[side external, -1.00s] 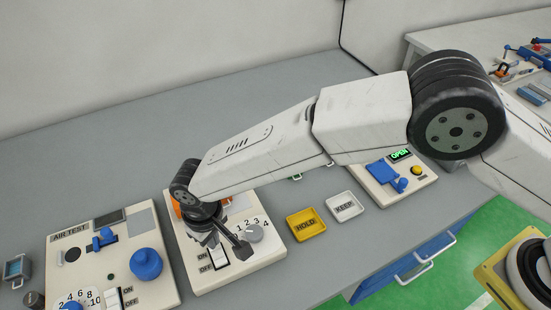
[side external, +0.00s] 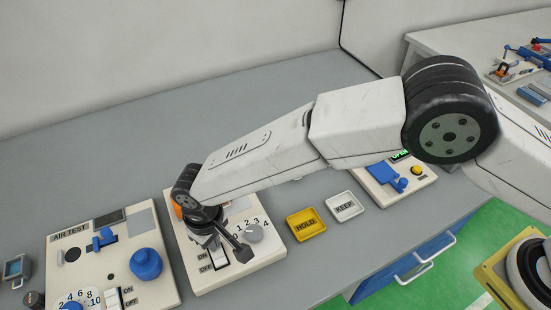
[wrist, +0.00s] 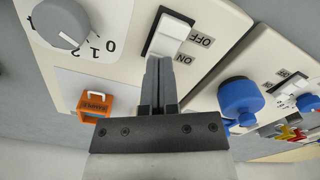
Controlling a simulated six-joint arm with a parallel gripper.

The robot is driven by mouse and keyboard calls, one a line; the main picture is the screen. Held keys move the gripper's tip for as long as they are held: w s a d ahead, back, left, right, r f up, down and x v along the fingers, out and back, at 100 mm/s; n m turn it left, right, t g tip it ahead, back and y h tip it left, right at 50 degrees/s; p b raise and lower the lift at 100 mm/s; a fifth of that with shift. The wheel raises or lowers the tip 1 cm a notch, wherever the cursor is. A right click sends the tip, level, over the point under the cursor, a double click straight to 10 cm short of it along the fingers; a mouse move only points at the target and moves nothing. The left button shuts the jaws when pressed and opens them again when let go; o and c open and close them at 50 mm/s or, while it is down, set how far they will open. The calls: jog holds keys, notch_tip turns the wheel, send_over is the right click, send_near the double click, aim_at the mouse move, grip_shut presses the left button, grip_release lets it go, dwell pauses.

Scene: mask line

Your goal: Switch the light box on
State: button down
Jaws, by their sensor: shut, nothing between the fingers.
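The light box (side external: 262,266) is a cream panel in the middle of the bench, with a white rocker switch marked ON and OFF and a grey dial (side external: 254,233). The switch (wrist: 171,37) shows at the top of the wrist view, its OFF end away from my fingers. My gripper (wrist: 160,62) is shut and empty, its tips right at the ON end of the switch. I cannot tell whether they touch it or which way the rocker is tilted. In the side view my gripper (side external: 215,245) hides part of the switch and panel.
The air test panel (side external: 80,270) with blue knobs stands to the left. An orange sample piece (wrist: 96,104) sits on the light box. The yellow HOLD tray (side external: 306,224) and white KEEP tray (side external: 344,206) lie to the right. The bench behind is clear.

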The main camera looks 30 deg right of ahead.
jog(key=shift+f, duration=0.25)
jog(key=shift+r, duration=3.55)
